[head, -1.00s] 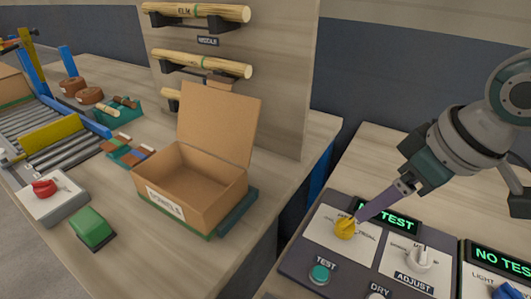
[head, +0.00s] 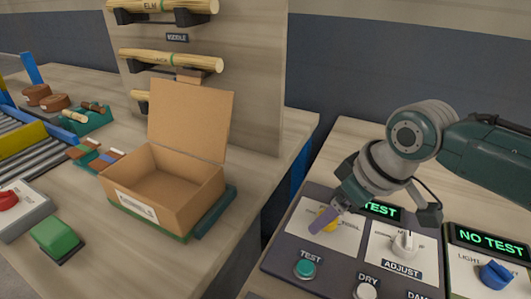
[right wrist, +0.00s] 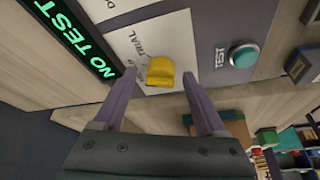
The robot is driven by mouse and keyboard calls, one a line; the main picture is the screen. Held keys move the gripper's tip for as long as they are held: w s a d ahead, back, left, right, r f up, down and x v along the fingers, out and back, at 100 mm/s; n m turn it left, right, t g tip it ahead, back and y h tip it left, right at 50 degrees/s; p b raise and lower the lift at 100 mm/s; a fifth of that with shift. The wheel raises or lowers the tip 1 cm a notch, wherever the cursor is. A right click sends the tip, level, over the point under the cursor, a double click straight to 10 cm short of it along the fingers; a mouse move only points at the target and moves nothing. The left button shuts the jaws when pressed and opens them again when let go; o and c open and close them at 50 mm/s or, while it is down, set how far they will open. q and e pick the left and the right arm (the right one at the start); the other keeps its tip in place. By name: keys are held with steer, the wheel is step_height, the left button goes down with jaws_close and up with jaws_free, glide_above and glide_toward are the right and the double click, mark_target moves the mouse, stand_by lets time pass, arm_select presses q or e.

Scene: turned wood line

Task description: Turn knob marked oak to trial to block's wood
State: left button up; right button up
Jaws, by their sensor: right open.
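The yellow knob (head: 329,217) sits on a white plate at the left of the grey control panel (head: 281,248). In the right wrist view the yellow knob (right wrist: 160,72) lies ahead between my fingers, with the word TRIAL printed beside it; the rest of its marking is hidden or too small to read. My right gripper (right wrist: 160,88) is open, with one finger on each side of the knob and gaps showing. In the head view the right gripper (head: 324,222) partly covers the knob. My left gripper is not in view.
A green TEST button (head: 306,265), a white ADJUST knob (head: 404,243) and a blue knob (head: 496,274) share the panel area. A lit display (right wrist: 72,35) reads NO TEST. An open cardboard box (head: 160,187) stands on the left bench. Turned rods (head: 170,60) hang on a board behind.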

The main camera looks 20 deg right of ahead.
jaws_close()
stand_by(0.4)
steer(key=shift+d+n, duration=0.1)
steer(key=shift+n, duration=0.3)
steer(key=shift+n+y, duration=0.3)
steer(key=shift+w+d+f+n+y+b, duration=0.1)
steer(key=shift+n+y+b, duration=0.3)
steer(key=shift+n+b, duration=0.6)
steer(key=n+g+y+b, duration=0.1)
steer(key=n+b, duration=0.1)
steer(key=n, duration=0.2)
steer(key=shift+n+g+b, duration=0.6)
steer(key=shift+n+b, duration=0.05)
steer(key=shift+n, duration=0.05)
